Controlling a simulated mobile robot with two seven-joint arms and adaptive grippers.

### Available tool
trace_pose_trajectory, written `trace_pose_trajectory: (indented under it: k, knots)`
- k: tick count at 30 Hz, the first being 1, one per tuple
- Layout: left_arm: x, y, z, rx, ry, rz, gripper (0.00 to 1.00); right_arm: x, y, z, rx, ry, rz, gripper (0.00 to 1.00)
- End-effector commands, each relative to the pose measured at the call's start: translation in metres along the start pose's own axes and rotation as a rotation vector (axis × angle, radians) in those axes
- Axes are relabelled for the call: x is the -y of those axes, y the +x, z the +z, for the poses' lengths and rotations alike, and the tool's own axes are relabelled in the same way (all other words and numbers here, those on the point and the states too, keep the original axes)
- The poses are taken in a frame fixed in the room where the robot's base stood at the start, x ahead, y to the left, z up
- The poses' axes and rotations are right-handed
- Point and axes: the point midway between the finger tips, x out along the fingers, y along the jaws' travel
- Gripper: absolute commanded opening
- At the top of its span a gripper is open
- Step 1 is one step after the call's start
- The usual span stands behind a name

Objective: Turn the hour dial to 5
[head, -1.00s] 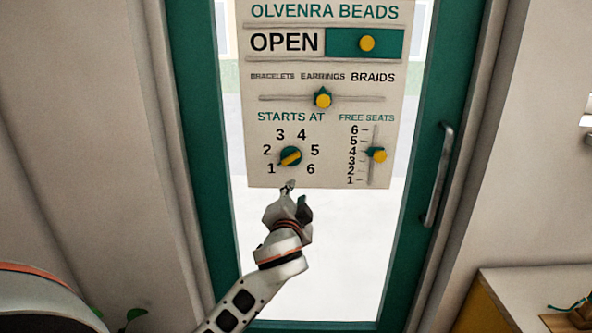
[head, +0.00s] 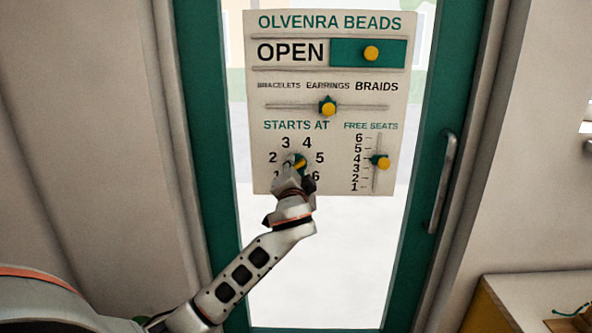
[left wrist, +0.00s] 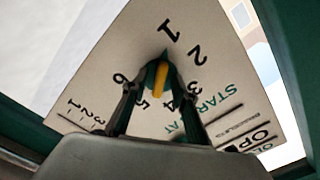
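The hour dial (head: 301,163) under "STARTS AT" is a round green knob with a yellow bar, ringed by the numbers 1 to 6. In the left wrist view the dial (left wrist: 158,80) has its green pointed tip toward the 1. My left gripper (head: 293,170) is at the dial and partly hides it and the 1 in the head view. In the left wrist view the two fingers of the left gripper (left wrist: 157,88) stand apart, one on each side of the dial. Whether they touch it I cannot tell. My right gripper is not in view.
The white sign board (head: 265,180) hangs on a glass door with a green frame. It also bears an open slider (head: 371,54), a craft slider (head: 328,107) at earrings and a free seats slider (head: 381,162). A door handle (head: 442,190) is at the right.

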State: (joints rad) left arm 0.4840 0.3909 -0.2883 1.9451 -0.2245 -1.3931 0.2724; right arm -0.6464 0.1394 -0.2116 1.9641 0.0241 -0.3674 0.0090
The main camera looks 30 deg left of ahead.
Motion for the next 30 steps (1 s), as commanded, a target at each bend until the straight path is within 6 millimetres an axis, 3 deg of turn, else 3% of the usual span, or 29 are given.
trace_pose_trajectory:
  k: [6,10,20,30]
  knots:
    - [0.000,0.000,0.000,0.000,0.000,0.001,0.28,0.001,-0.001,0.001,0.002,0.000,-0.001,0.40]
    - [0.000,0.000,0.000,0.000,0.000,0.001,0.00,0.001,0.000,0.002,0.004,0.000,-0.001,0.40]
    - [0.000,0.000,0.000,0.000,0.014,0.001,0.00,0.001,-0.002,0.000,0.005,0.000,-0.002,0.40]
    - [0.002,0.000,-0.002,0.001,0.186,0.004,0.00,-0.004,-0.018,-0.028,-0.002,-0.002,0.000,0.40]
